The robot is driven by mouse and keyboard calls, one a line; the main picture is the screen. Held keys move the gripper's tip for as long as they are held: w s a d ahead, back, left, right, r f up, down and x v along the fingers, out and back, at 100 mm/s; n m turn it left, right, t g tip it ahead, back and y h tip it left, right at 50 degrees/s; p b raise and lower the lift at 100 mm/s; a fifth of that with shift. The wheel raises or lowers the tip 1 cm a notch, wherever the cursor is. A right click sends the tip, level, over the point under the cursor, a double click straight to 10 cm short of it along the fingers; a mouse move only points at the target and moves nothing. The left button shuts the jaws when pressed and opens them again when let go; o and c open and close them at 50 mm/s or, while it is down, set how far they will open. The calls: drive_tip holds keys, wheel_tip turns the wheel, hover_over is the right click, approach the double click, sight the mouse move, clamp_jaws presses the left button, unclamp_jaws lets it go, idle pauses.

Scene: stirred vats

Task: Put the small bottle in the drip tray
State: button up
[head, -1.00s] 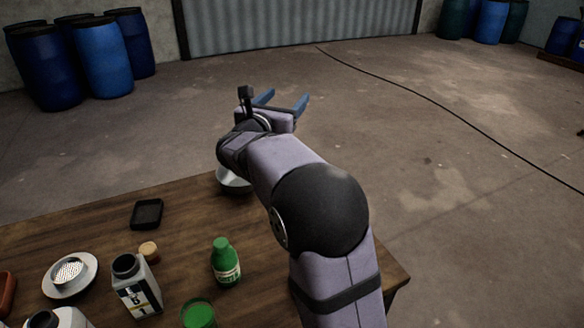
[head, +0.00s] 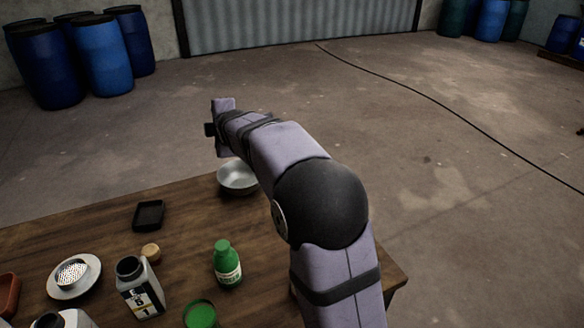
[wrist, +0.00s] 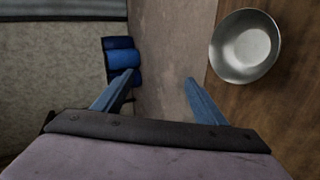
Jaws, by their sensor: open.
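A small green bottle (head: 227,263) with a pale label and a green cap stands upright on the wooden table in the head view. A shallow black square tray (head: 149,215), which looks like the drip tray, lies empty to its upper left. My gripper is raised beyond the far side of the table. Its fingers are hidden in the head view. In the wrist view my gripper (wrist: 160,80) is open with nothing between its blue fingers. It is well apart from the bottle and the tray, and neither shows in the wrist view.
A metal bowl (head: 238,177) stands at the table's (head: 190,215) far edge. A grey jug (head: 139,287), a brown lid (head: 151,251), a green-topped container (head: 200,314) and a white dish with a strainer (head: 73,277) stand around the bottle. A reddish tray (head: 8,293) is at the left edge.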

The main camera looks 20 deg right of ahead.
drive_tip(key=w+d+r+m+t+h, duration=0.3)
drive_tip(key=d+r+m+t, duration=0.15)
drive_tip(key=r+m, duration=0.6)
drive_tip(key=s+d+m+g+h+p, duration=0.2)
drive_tip(key=s+d+m+g+h, duration=0.3)
drive_tip(key=d+m, duration=0.65)
drive_tip(key=f+m, duration=0.1)
drive_tip(key=f, duration=0.7)
drive_tip(key=s+d+f+m+g+h, duration=0.1)
drive_tip(key=f, duration=0.7)
drive_tip(key=s+f+m+g, duration=0.1)
drive_tip(key=f, duration=0.8)
drive_tip(key=shift+s+d+m+h, duration=0.25)
drive_tip(key=shift+d+m+h, duration=0.05)
drive_tip(key=shift+d, duration=0.05)
drive_tip(key=shift+x, duration=1.05)
drive_tip(key=x, duration=0.3)
drive_tip(key=shift+d+f, duration=0.25)
drive_tip(key=shift+x, duration=0.85)
drive_tip(key=shift+r, duration=0.1)
drive_tip(key=c, duration=1.5)
